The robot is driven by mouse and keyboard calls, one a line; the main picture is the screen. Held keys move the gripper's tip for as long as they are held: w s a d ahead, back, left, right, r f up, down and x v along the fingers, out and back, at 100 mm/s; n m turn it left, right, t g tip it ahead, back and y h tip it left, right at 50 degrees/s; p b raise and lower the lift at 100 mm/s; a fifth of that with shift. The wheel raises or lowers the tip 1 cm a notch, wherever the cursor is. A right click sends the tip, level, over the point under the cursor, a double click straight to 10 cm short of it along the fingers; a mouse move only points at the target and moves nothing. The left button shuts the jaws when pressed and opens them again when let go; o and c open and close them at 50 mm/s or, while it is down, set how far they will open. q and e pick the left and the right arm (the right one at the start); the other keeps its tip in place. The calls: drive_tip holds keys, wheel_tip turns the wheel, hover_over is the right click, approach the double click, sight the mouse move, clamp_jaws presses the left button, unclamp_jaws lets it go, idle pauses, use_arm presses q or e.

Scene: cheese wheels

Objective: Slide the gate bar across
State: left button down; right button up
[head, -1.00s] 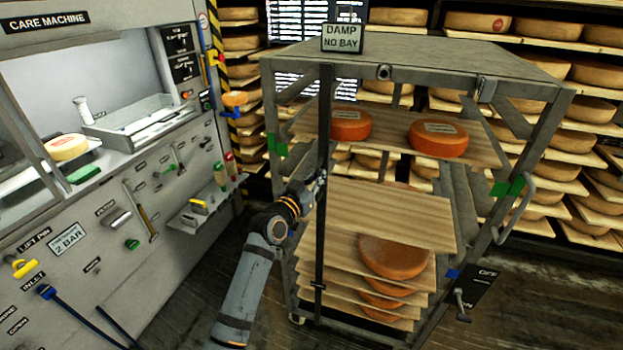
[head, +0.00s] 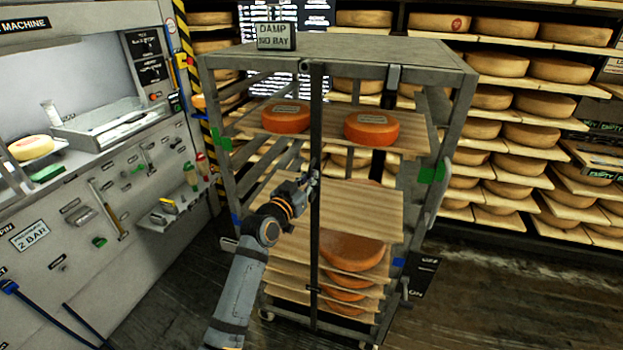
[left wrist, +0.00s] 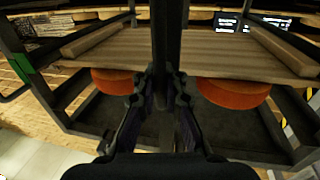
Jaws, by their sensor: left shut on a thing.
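The gate bar (head: 316,240) is a dark, thin upright bar in front of the rack (head: 440,200), at about the middle of its open front. My left gripper (head: 313,182) reaches in from the lower left in the head view and is shut on the bar around mid-height. In the left wrist view the gate bar (left wrist: 167,35) runs up between the fingers of my left gripper (left wrist: 163,80). The fingers hide part of the bar. My right gripper is not in view.
Orange cheeses (head: 371,128) lie on the rack's upper board. Below, several boards (head: 365,215) and cheeses (head: 352,250) sit behind the bar. A care machine (head: 60,190) stands at left. Full cheese shelves (head: 540,100) line the back. Dark floor is clear at lower right.

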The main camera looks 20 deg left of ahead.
use_arm(q)
drive_tip(key=shift+d+f, duration=0.1)
drive_tip(key=shift+f, duration=0.3)
drive_tip(key=c, duration=1.7)
unclamp_jaws()
drive_tip(key=shift+s, duration=0.15)
drive_tip(key=shift+o, duration=1.3)
drive_tip(key=shift+s+d+r, duration=0.15)
drive_tip(key=shift+d+r, duration=0.05)
drive_tip(key=shift+r, duration=0.15)
drive_tip(key=shift+a, duration=0.15)
drive_tip(key=v, duration=1.2)
